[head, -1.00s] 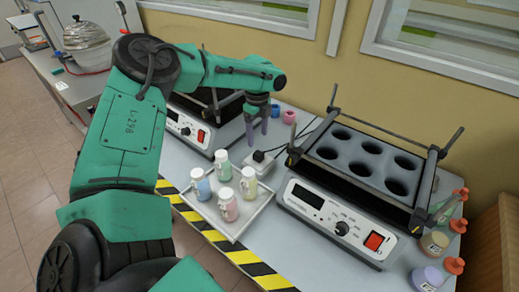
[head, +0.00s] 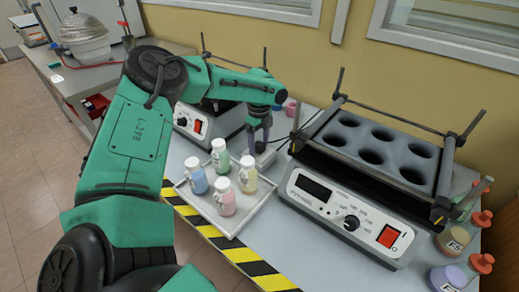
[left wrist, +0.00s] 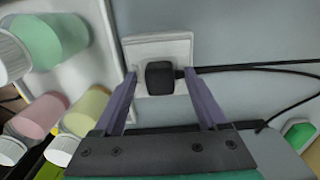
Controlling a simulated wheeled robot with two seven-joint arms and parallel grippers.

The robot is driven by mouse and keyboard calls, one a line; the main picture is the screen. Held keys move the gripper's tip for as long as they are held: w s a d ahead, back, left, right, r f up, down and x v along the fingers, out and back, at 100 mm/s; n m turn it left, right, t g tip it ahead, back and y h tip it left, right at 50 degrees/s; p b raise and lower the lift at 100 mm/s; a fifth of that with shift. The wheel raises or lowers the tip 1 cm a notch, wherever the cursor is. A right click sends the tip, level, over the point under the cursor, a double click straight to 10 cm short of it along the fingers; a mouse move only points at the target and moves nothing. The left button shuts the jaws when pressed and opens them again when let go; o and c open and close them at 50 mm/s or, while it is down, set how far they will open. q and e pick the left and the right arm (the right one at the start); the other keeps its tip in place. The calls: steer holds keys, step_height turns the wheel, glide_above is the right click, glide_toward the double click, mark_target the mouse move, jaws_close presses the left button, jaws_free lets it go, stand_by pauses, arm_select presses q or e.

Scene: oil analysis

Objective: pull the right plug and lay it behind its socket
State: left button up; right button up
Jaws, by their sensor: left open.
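A black plug (left wrist: 160,78) sits in a white socket (left wrist: 158,47) in the left wrist view. A black cable runs from it to the right. My left gripper (left wrist: 158,72) is open, with one purple finger on each side of the plug; I cannot tell whether they touch it. In the head view, the left gripper (head: 260,137) points down at the socket, beyond the bottle tray, and largely hides socket and plug. A second dark cable end (left wrist: 252,125) shows beside the gripper's body; what it joins is hidden. My right gripper is not in view.
A white tray (head: 233,222) with several capped bottles stands close in front of the socket. A heater block with round wells (head: 350,205) stands to the right, another similar device (head: 207,125) to the left. Flasks with red stoppers stand at far right.

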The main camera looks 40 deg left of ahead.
mark_target(259, 143)
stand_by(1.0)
arm_select(q)
jaws_close()
steer(key=shift+r, duration=0.1)
steer(key=shift+r+p, duration=1.95)
steer(key=shift+r, duration=1)
